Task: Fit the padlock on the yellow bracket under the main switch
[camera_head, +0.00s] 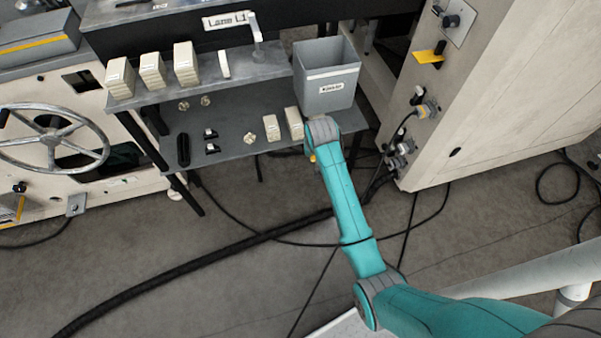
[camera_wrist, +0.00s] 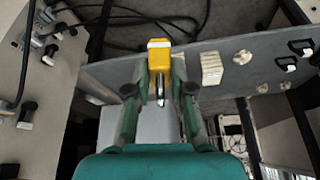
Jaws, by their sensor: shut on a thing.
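In the wrist view my gripper (camera_wrist: 160,80) is shut on a padlock (camera_wrist: 158,54). Its yellow body sticks out at the fingertips, and the metal shackle lies between the fingers. In the head view a small yellow patch of the padlock (camera_head: 312,158) shows beside my wrist, which hides most of the gripper. The yellow bracket (camera_head: 428,57) juts from the cream cabinet at upper right, below the black-knobbed main switch (camera_head: 451,20). My gripper is to the left of the bracket and lower in the picture, well apart from it, at the shelf's front right.
The lower shelf (camera_head: 228,142) holds small parts. Plugs and cables (camera_head: 402,146) protrude from the cabinet below the bracket. A handwheel (camera_head: 50,140) is at left. Cables cross the floor.

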